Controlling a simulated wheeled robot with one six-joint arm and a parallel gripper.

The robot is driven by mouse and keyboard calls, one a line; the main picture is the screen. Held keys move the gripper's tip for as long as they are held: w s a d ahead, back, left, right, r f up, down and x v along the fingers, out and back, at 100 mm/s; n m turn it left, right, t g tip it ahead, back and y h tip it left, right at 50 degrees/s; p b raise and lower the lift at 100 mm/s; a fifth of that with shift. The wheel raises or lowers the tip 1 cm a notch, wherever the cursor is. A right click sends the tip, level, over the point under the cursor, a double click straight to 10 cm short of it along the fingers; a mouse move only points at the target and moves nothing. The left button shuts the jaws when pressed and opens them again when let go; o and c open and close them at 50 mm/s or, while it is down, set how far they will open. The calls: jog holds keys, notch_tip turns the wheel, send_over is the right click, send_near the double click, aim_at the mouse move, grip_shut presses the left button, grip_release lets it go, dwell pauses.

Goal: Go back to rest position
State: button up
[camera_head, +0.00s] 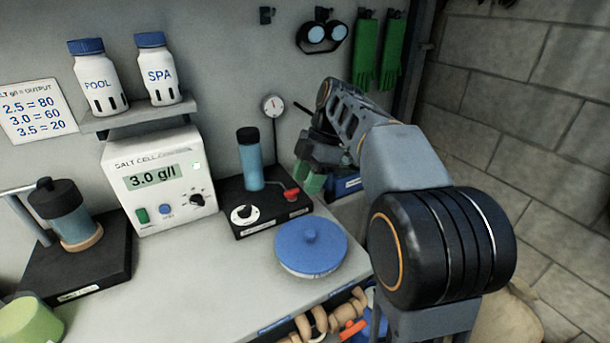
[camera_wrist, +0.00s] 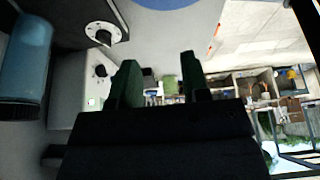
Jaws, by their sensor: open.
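My gripper (camera_head: 310,180) is in the air near the back right of the bench, beside a black stand. Its green-tipped fingers point down in the head view, and my arm comes in from the right. In the wrist view my gripper (camera_wrist: 158,78) shows two dark green fingers apart with nothing between them. My wrist and arm hide part of the wall and the bench's right end.
A blue cylinder (camera_head: 250,160) stands on a black base left of my gripper, with a red-handled valve (camera_head: 291,194). A round blue lid (camera_head: 311,247) lies on the bench. A salt cell controller (camera_head: 158,180) reads 3.0 g/l. Green gloves (camera_head: 378,50) and goggles (camera_head: 322,32) hang behind.

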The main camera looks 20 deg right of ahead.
notch_tip(320, 180, down, 5)
jog(key=d+m+t+h, duration=0.1)
jog(key=d+m, duration=0.1)
jog(key=m, duration=0.8)
jog(key=s+f+m+t+h+p, duration=0.1)
jog(key=s+m, duration=0.2)
jog(key=s+f+m+h+p, duration=0.1)
jog(key=s+m+p, duration=0.1)
jog(key=s+m, duration=0.1)
jog(key=s+a+f+m+t+h+p, duration=0.1)
jog(key=s+m, duration=0.2)
jog(key=m, duration=0.1)
jog(key=shift+s+f+m+t+p, duration=0.1)
jog(key=shift+s+m+t+p, duration=0.2)
jog(key=shift+s, duration=0.1)
jog(key=shift+t, duration=0.5)
jog(key=shift+s+a+r+p, duration=0.25)
jog(key=shift+s+r+p, duration=0.1)
jog(key=shift+s, duration=0.4)
jog(key=shift+s+a+r+p, duration=0.2)
jog(key=shift+s+p, duration=0.2)
jog(key=shift+s, duration=0.4)
jog(key=shift+s+a+r+p, duration=0.25)
jog(key=shift+s+r+p, duration=0.1)
jog(key=shift+s, duration=0.4)
